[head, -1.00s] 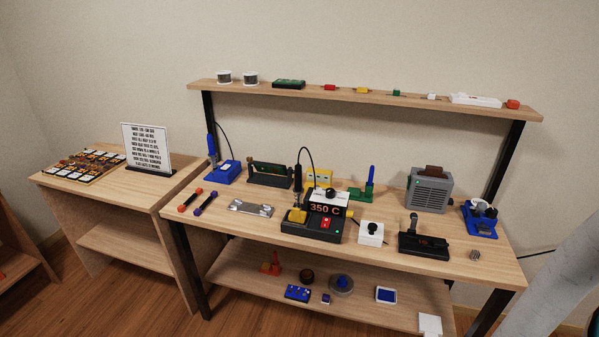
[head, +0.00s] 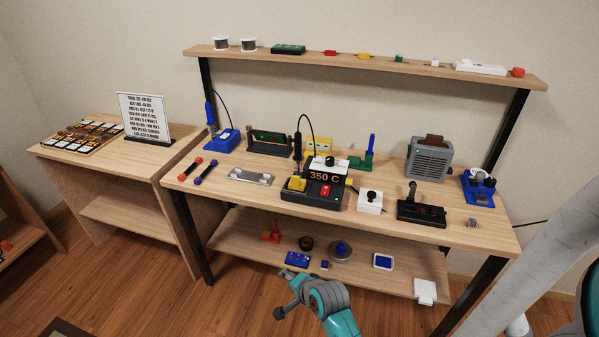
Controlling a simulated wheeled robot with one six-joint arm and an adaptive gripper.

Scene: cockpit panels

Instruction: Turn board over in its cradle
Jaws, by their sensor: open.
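The board (head: 268,137) is a dark green strip held upright in a black cradle (head: 270,150) at the back left of the workbench. Which face of the board is toward me is too small to tell. My gripper (head: 284,294) shows at the bottom middle, in front of the bench and low, with its dark fingers spread and nothing between them. It is well apart from the board and cradle.
The soldering station (head: 315,190) with its upright iron stands right of the cradle, the blue iron stand (head: 222,140) left of it. A silver bracket (head: 250,177) lies in front. The upper shelf (head: 300,55) runs above.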

